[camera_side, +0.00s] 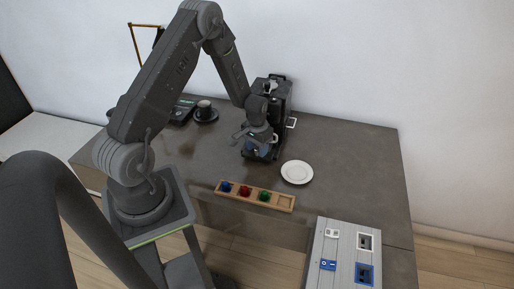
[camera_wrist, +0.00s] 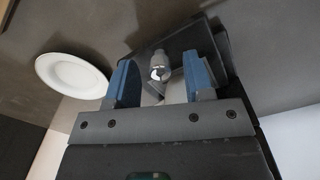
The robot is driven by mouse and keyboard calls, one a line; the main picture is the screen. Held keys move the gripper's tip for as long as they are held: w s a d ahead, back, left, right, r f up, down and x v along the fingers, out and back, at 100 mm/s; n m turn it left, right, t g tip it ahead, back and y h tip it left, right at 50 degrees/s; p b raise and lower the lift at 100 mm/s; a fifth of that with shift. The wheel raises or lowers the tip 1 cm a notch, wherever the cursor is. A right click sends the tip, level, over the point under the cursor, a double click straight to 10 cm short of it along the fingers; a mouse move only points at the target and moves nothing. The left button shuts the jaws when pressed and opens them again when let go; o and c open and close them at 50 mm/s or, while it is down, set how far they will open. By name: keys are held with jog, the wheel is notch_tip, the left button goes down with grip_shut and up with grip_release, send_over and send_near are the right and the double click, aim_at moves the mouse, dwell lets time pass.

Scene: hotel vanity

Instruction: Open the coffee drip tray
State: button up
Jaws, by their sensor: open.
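The black coffee machine (camera_side: 282,92) stands near the back of the dark table, partly hidden behind my arm. My gripper (camera_side: 261,152) is low at its front. In the wrist view, my gripper (camera_wrist: 159,62) shows two blue fingers spread apart with a clear gap. A grey metal cylinder with a shiny round end (camera_wrist: 160,66) shows between and beyond the fingers; I cannot tell if they touch it. A dark flat panel of the machine (camera_wrist: 180,43) lies behind it. I cannot clearly make out the drip tray or whether it is open.
A white plate (camera_side: 297,172) lies right of my gripper. A wooden holder (camera_side: 284,201) with blue, red and green pieces lies in front. A dark cup (camera_side: 204,107) on a saucer stands left of the machine. A grey panel (camera_side: 344,254) is at front right. The table's right side is clear.

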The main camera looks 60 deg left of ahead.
jog(key=shift+f, duration=0.1)
grip_shut()
dwell(0.4)
